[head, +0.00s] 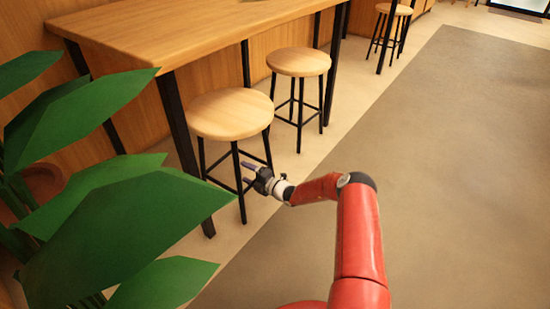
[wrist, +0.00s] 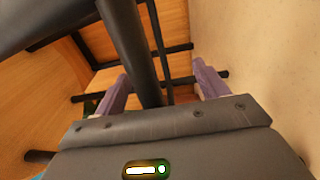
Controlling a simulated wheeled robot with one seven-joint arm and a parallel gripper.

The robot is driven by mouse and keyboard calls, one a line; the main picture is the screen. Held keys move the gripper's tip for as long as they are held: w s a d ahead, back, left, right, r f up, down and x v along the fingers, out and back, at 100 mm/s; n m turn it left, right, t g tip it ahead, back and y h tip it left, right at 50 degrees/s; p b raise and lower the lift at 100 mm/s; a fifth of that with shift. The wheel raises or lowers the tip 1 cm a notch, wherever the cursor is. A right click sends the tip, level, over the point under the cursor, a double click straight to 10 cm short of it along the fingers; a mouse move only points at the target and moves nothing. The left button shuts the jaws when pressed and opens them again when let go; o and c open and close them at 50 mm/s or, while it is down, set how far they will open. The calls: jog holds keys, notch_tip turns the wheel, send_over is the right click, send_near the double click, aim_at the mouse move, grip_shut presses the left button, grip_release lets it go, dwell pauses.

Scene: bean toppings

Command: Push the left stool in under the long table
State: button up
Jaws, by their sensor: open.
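The left stool (head: 230,114) has a round light-wood seat and black legs. It stands at the near end of the long table (head: 165,30), its seat lower than the tabletop and largely out in front of the table's edge. My gripper (head: 247,176) is low beside the stool's front leg, below the seat. In the wrist view my gripper (wrist: 160,74) is open, with a purple finger on each side of a black stool leg (wrist: 134,45). Whether either finger touches the leg I cannot tell.
A second stool (head: 299,62) stands just beyond, also along the table. Another stool (head: 392,12) is farther back. A black table leg (head: 178,125) is left of the left stool. A leafy plant (head: 110,215) fills the lower left. The grey floor (head: 450,150) at right is clear.

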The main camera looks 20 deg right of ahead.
jog(key=shift+x, duration=2.45)
jog(key=p+v, duration=0.5)
jog(key=v, duration=0.7)
jog(key=shift+s, duration=0.1)
